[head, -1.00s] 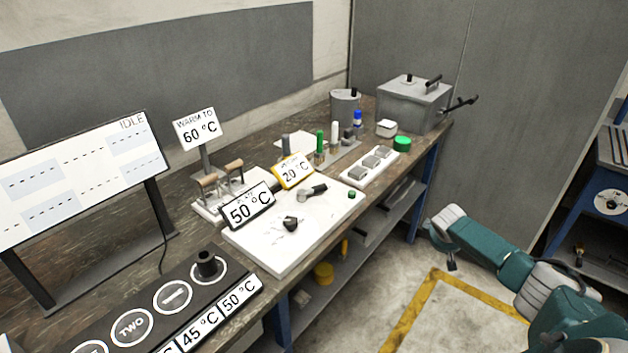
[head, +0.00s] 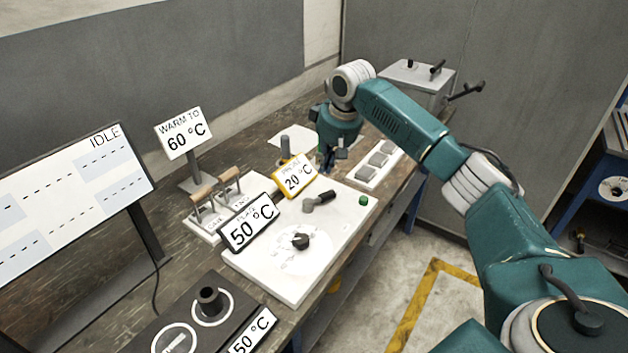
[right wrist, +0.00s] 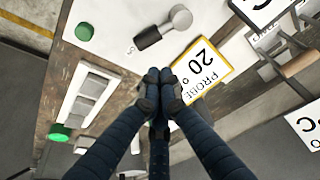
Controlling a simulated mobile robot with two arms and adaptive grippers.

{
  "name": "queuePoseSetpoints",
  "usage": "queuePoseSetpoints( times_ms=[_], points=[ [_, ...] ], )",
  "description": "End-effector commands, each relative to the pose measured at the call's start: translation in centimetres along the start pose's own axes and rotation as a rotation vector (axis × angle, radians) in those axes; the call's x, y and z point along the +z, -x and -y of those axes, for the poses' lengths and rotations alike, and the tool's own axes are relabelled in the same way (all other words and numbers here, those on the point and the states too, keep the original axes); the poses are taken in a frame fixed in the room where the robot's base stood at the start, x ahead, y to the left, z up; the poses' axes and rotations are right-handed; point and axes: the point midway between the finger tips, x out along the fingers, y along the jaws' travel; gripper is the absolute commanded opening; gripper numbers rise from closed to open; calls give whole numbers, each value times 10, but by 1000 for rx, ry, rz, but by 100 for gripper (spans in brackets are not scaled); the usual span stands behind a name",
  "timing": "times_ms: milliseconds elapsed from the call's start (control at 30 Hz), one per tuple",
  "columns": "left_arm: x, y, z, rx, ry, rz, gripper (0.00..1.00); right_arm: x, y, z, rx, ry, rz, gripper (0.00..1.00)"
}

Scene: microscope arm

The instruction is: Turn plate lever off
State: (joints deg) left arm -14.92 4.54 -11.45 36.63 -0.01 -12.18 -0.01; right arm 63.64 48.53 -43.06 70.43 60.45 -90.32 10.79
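The plate lever (head: 318,201) is a grey round pivot with a black handle on a white board (head: 290,285). Its handle points to the upper right in the head view. My left gripper is out of view.
A yellow-framed "20 °C" sign (head: 296,175) stands close to the lever and gripper. A "50 °C" sign (head: 249,223), a black knob (head: 300,241) and a green button (head: 363,200) are nearby. Two wooden-handled levers (head: 215,190) stand left. A grey box (head: 418,80) is behind my arm.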

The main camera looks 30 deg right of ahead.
Motion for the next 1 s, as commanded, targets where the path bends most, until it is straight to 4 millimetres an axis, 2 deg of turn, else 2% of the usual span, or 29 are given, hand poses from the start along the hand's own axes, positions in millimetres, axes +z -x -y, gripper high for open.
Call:
queuePoseSetpoints(
  times_ms=[33,200,300,367,600,667,767,1000],
  points=[
    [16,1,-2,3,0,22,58,0,0,0,0,0,0,0],
    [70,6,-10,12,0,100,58,0,-1,0,0,0,-1,0],
    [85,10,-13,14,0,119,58,0,-5,0,0,0,0,0],
    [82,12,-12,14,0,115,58,0,-11,0,0,1,1,0],
    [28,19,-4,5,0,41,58,0,-53,0,1,0,3,0],
    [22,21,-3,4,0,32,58,0,-64,0,1,-1,3,0],
    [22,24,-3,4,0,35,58,0,-80,0,1,-1,1,0],
    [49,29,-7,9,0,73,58,0,-99,0,1,-1,-2,0]
  ],
)
